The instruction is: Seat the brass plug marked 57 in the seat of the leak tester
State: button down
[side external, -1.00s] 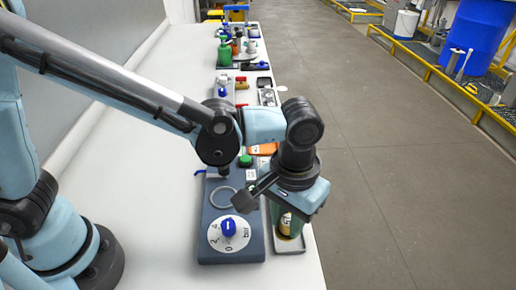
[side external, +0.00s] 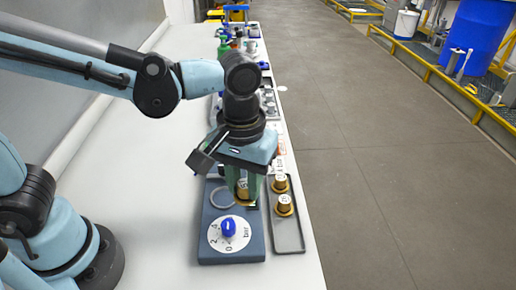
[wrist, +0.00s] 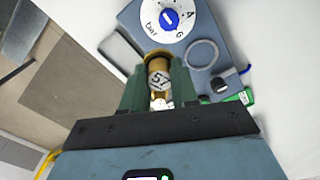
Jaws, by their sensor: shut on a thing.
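My gripper (side external: 243,186) is shut on a brass plug (wrist: 155,66), held between its green fingers. The wrist view shows the number 57 on the plug's white label. The blue-grey leak tester (side external: 257,245) lies below, with a white dial and blue knob (side external: 229,228) at its near end. In the side view, the gripper is above the tester's right side, beside a grey ring (side external: 218,198) on its top. The ring also shows in the wrist view (wrist: 201,54), right of the held plug.
A grey tray (side external: 288,240) right of the tester holds two other brass plugs (side external: 280,183) (side external: 285,205). The bench edge and floor lie just beyond it. Several bottles and tools stand farther back. The white bench (side external: 140,190) left of the tester is clear.

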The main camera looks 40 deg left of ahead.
jog(key=w+a+n, duration=0.1)
jog(key=a+n, duration=0.1)
jog(key=a, duration=0.6)
jog(key=shift+w+d+f, duration=0.1)
jog(key=shift+f, duration=1.55)
jog(key=shift+w+d+f, duration=0.1)
jog(key=shift+f, duration=1.55)
jog(key=shift+f, duration=0.4)
jog(key=c, duration=0.8)
grip_release()
jog(key=o, duration=0.3)
jog(key=shift+r, duration=0.15)
